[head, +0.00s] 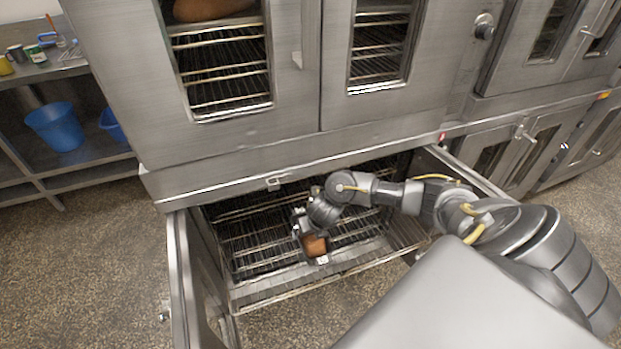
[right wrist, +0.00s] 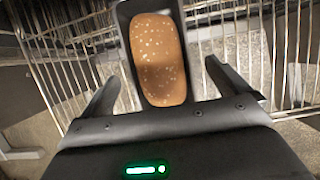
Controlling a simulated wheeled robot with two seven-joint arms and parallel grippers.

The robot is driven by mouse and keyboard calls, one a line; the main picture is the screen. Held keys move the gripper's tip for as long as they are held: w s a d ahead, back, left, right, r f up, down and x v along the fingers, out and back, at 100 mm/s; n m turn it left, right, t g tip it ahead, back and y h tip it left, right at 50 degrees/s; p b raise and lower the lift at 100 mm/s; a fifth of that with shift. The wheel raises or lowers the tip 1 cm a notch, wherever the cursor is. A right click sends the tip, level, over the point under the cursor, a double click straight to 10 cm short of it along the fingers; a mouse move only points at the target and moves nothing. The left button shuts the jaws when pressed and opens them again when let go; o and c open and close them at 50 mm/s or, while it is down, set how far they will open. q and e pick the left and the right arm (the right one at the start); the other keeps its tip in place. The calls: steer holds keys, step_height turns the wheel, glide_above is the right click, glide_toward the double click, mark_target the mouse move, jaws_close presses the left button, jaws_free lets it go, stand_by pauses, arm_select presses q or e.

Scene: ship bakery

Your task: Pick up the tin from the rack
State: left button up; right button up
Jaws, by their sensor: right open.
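The tin (right wrist: 196,62) is a dark, narrow loaf tin holding a brown seeded loaf (right wrist: 158,60), seen from above in the right wrist view. In the head view the loaf (head: 316,246) shows on the wire rack (head: 262,290) in the open lower oven, with the tin mostly hidden by my gripper. My right gripper (right wrist: 163,80) is open, with one finger on each side of the tin's near end. I cannot tell whether the fingers touch it. My left gripper is in neither view.
The lower oven's open doors (head: 186,285) stand on both sides of the rack. The upper oven front (head: 240,150) overhangs it, with a large loaf (head: 210,8) behind its glass. A shelf unit with a blue bucket (head: 56,127) is at the left. The floor in front is clear.

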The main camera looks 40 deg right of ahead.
steer(key=shift+f, duration=0.15)
steer(key=b+x, duration=0.1)
steer(key=x, duration=0.3)
steer(key=shift+a+f, duration=0.1)
steer(key=shift+f, duration=0.15)
steer(key=shift+w+f, duration=0.25)
steer(key=shift+f, duration=0.05)
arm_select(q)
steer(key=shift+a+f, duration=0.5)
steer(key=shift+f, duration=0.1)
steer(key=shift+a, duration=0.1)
arm_select(e)
steer(key=shift+c, duration=0.9)
steer(key=c, duration=0.9)
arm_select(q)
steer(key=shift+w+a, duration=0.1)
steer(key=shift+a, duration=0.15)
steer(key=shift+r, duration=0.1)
arm_select(e)
steer(key=shift+r, duration=0.1)
